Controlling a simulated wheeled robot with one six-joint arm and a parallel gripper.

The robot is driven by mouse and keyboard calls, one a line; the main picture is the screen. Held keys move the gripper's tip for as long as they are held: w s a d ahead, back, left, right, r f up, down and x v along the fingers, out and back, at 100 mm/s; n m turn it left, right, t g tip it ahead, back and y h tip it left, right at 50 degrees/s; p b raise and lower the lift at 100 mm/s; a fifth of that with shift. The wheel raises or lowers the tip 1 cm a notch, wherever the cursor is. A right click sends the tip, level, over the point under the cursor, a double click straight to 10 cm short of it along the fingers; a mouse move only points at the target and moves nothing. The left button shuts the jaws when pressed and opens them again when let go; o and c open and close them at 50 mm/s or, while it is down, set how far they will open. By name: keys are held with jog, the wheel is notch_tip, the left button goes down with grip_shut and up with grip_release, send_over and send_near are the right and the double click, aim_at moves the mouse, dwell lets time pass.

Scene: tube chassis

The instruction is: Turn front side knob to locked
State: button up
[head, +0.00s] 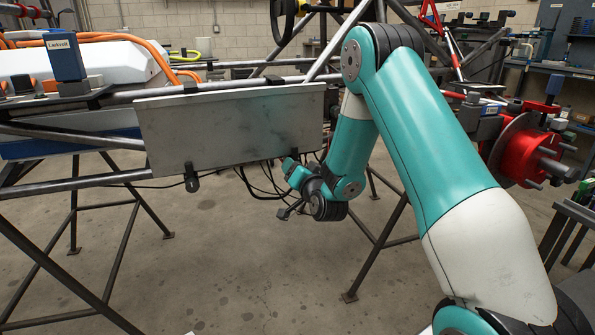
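A grey metal side panel (235,130) hangs on the tube chassis (85,180). A small black knob or latch (191,182) sits at its lower edge, and a similar black piece (190,87) sits at its top edge. I cannot tell which one is the front side knob, nor whether either is turned to locked. My gripper (286,212) is below the panel's lower right part, to the right of the lower black piece and apart from it. Its fingers are small and dark, and I cannot tell if they are open.
Thin black cables (258,185) hang below the panel close to my gripper. A blue lockout box (66,58) and orange cables (160,55) are at the upper left. A red brake hub (528,150) is at the right. Dark stand legs (378,250) reach the floor; open floor lies between them.

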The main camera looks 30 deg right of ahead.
jog(key=shift+d, duration=0.15)
jog(key=b+v, duration=1.7)
jog(key=b, duration=0.7)
jog(key=shift+s+a+b, duration=0.2)
jog(key=shift+a+b, duration=0.05)
jog(key=shift+b, duration=0.05)
jog(key=shift+r, duration=0.1)
